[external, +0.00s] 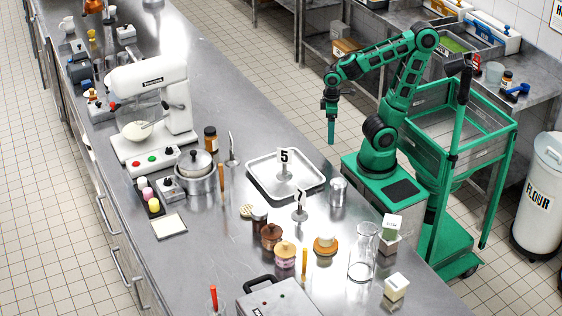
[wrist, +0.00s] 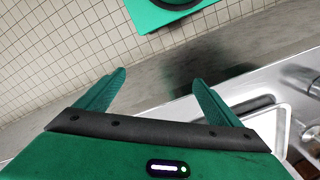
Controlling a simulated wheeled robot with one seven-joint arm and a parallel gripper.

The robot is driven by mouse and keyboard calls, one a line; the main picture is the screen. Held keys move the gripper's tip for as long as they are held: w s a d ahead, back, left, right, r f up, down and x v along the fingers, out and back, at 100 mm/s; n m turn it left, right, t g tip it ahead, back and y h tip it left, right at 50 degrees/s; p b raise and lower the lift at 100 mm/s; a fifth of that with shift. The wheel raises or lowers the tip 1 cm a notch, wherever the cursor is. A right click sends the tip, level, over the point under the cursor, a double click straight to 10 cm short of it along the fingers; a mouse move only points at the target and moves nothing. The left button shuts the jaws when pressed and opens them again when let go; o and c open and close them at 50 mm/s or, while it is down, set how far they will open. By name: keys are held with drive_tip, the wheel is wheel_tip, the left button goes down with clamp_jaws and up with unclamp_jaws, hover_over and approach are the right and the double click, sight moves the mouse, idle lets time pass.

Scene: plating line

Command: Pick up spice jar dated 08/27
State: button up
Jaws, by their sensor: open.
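Several jars stand on the steel counter in the external view. One brown jar with a dark lid (external: 211,140) is behind the steel pot. Another dark-lidded jar (external: 259,219) stands near the counter's middle, close to a copper-brown pot (external: 271,236) and a jar with a wooden knob (external: 285,253). A further dark-lidded jar (external: 505,79) is on the back right bench. No date is readable on any of them. My gripper (external: 331,138) hangs pointing down near the counter's far edge, apart from all jars. In the wrist view my gripper (wrist: 160,80) is open and empty.
A steel cup (external: 338,191), glass flask (external: 363,255) and white mixer (external: 150,100) stand on the counter. The counter behind the tray is clear.

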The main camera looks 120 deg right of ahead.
drive_tip(key=shift+c, duration=0.5)
drive_tip(key=c, duration=0.4)
